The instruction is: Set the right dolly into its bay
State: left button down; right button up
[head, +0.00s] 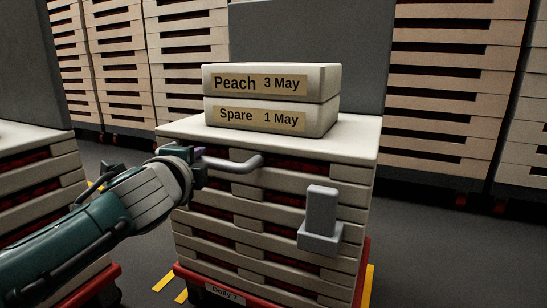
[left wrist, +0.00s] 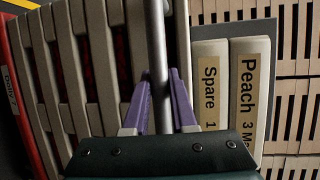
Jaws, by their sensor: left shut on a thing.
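A dolly (head: 365,275) with a red base carries a stack of pale slatted trays (head: 270,210); its label starts "Dolly", the number hard to read. A second loaded dolly (head: 100,280) stands at the left edge. My left gripper (head: 200,160) is at the grey bar handle (head: 240,163) on the front of the central stack. In the left wrist view its purple fingers (left wrist: 160,105) are shut around the bar (left wrist: 157,45). Yellow floor marks (head: 163,282) show beside the central dolly; how it sits against them is mostly hidden. My right gripper is out of view.
Two pale boxes, Peach 3 May (head: 270,82) and Spare 1 May (head: 265,116), lie stacked on top. A grey bracket (head: 320,225) sticks out from the stack's front. Tall slatted stacks (head: 450,110) and a grey panel (head: 310,30) stand behind. Dark floor shows at right.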

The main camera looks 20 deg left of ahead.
pick_arm(q)
jog(key=shift+f, duration=0.15)
jog(key=c, duration=1.2)
grip_release()
jog(key=o, duration=0.5)
jog(key=shift+w, duration=0.2)
jog(key=shift+s, duration=0.15)
jog(key=shift+s+d+r, duration=0.15)
jog(key=shift+r, duration=0.1)
jog(key=p+v, duration=0.5)
jog(key=v, duration=0.4)
jog(key=shift+s, duration=0.25)
